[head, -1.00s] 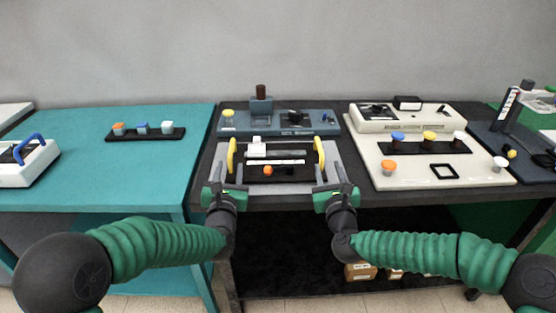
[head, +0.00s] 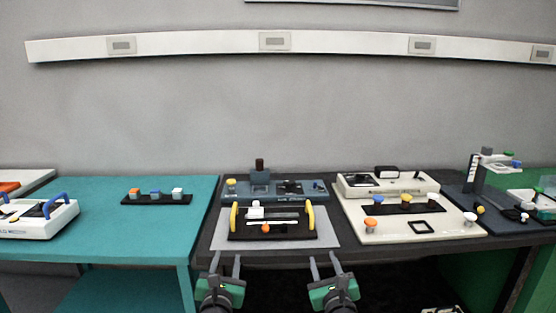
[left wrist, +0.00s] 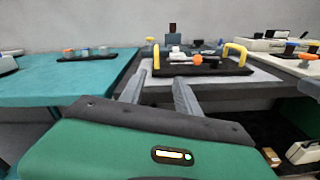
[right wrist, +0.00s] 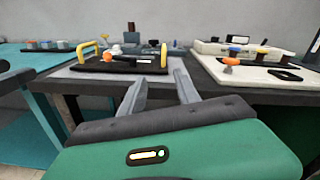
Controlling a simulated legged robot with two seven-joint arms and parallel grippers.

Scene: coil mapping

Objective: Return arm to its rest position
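My left gripper (head: 226,266) is open and empty in front of the dark table's front edge, below the tray. My right gripper (head: 325,266) is also open and empty in front of the same edge, further right. The black tray with yellow handles (head: 272,236) rests on a grey mat (head: 330,241) on the dark table. It carries a white block and an orange knob. The tray also shows beyond the fingers in the left wrist view (left wrist: 205,70) and the right wrist view (right wrist: 120,65). Neither gripper touches it.
A blue-grey device (head: 290,190) stands behind the tray. A cream panel with coloured knobs (head: 390,232) is to the right. A teal table (head: 110,225) on the left holds a black strip of small blocks (head: 157,199) and a white case with blue handles (head: 38,219).

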